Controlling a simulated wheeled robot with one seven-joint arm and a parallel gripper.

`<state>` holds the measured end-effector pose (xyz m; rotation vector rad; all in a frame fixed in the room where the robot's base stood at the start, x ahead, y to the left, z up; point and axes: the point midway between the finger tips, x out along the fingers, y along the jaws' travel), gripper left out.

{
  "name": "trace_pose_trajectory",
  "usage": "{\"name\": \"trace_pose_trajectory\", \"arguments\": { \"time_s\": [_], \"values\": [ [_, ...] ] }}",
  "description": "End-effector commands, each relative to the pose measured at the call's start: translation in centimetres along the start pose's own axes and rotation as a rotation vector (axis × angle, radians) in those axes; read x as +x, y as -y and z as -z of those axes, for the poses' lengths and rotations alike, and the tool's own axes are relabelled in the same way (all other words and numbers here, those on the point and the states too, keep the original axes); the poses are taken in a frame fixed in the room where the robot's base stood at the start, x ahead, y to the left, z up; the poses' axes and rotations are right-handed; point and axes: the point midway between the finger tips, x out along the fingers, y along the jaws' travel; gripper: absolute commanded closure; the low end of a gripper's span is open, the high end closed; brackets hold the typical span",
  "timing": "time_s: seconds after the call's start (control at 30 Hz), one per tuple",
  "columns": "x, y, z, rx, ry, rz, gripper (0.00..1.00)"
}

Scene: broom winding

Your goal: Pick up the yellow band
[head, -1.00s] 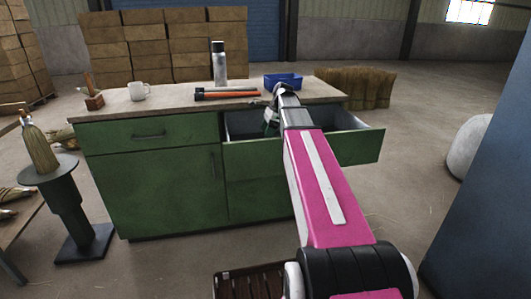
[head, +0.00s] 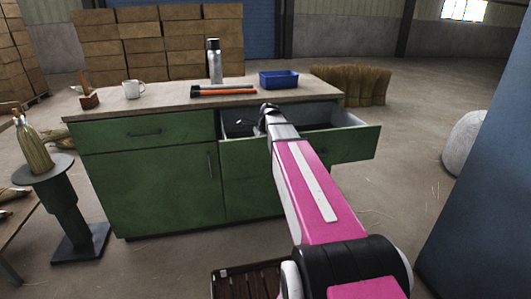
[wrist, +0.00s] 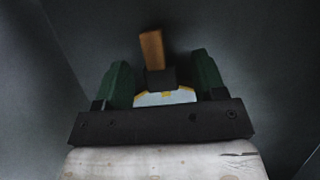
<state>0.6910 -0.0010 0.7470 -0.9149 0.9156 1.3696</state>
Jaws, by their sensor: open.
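My gripper (wrist: 160,62) is open, its two green fingers pointing down into the drawer. In the wrist view an orange-yellow strip (wrist: 152,48), apparently the yellow band, lies between the fingertips on the dark drawer floor. Its near end is hidden behind a dark block. I cannot tell whether the fingers touch it. In the head view my arm reaches to the open drawer (head: 352,143) of the green cabinet; the band does not show there, and the fingers are mostly hidden by the drawer front and my wrist.
Grey drawer walls stand close around my gripper. On the worktop (head: 165,98) are a blue tray (head: 279,80), an orange and black tool (head: 223,92), a steel bottle (head: 214,62) and a white mug (head: 133,89). A stool with a small broom (head: 34,150) stands at left.

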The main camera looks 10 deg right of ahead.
Motion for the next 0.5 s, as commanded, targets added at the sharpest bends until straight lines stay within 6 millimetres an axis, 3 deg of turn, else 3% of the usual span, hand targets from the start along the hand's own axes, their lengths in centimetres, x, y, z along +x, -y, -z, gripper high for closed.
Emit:
{"name": "trace_pose_trajectory", "arguments": {
  "time_s": [0.27, 0.4, 0.43, 0.5],
  "values": [
    [0.43, 0.0, -0.02, 0.0, 0.0, 0.0, 0.39],
    [0.42, 0.01, -0.01, 0.0, 0.0, 0.0, 0.85],
    [0.41, 0.01, -0.01, 0.0, 0.0, 0.0, 0.91],
    [0.41, 0.01, -0.01, 0.0, 0.0, 0.0, 0.91]
  ]
}}
